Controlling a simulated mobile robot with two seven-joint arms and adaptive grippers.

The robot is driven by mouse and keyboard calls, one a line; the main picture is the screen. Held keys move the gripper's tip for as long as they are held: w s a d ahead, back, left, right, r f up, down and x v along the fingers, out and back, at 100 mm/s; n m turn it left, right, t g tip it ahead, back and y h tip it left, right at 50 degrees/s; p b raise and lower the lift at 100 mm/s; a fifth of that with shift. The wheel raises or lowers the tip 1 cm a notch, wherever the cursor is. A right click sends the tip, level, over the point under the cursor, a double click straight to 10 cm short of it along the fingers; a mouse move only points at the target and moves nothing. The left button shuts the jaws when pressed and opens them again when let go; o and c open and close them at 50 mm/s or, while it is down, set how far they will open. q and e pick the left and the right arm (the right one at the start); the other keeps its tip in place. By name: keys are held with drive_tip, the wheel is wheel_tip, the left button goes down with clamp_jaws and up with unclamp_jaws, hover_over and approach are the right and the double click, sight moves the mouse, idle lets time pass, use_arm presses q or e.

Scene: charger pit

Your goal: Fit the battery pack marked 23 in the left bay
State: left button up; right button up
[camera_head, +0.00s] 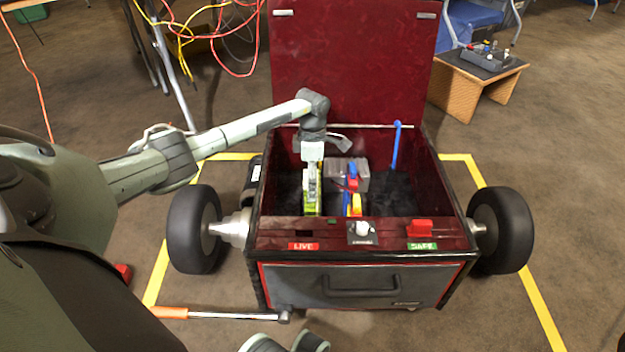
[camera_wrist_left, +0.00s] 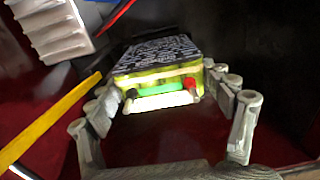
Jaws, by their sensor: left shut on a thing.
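My left gripper (camera_head: 312,150) reaches down into the open dark-red box. It is shut on a yellow-green and black battery pack (camera_head: 312,190), which stands in the left part of the box. In the left wrist view the pack (camera_wrist_left: 160,75) is between the fingers (camera_wrist_left: 165,110). Its near end shows a green strip, a black terminal and a red terminal. No number is readable on it. I cannot tell whether the pack's lower end touches the bay floor.
A grey block (camera_head: 348,170) with blue, red and yellow parts is right of the pack. A blue bar (camera_head: 396,145) rises farther right. The front panel has a red switch (camera_head: 420,229) at SAFE and a white knob (camera_head: 362,230). The raised lid (camera_head: 350,60) stands behind.

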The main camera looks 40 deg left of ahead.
use_arm(q)
drive_tip(key=shift+w+f, duration=0.15)
drive_tip(key=shift+f, duration=0.7)
idle(0.4)
drive_tip(key=o, duration=1.7)
drive_tip(key=shift+c, duration=0.2)
drive_tip(key=shift+o, duration=0.9)
drive_tip(key=shift+f, duration=0.1)
drive_tip(key=shift+s+f, duration=0.15)
drive_tip(key=shift+s, duration=0.05)
drive_tip(key=r, duration=1.2)
drive_tip(key=shift+w+a+r, duration=0.1)
drive_tip(key=shift+w+r, duration=0.05)
drive_tip(key=shift+w, duration=0.1)
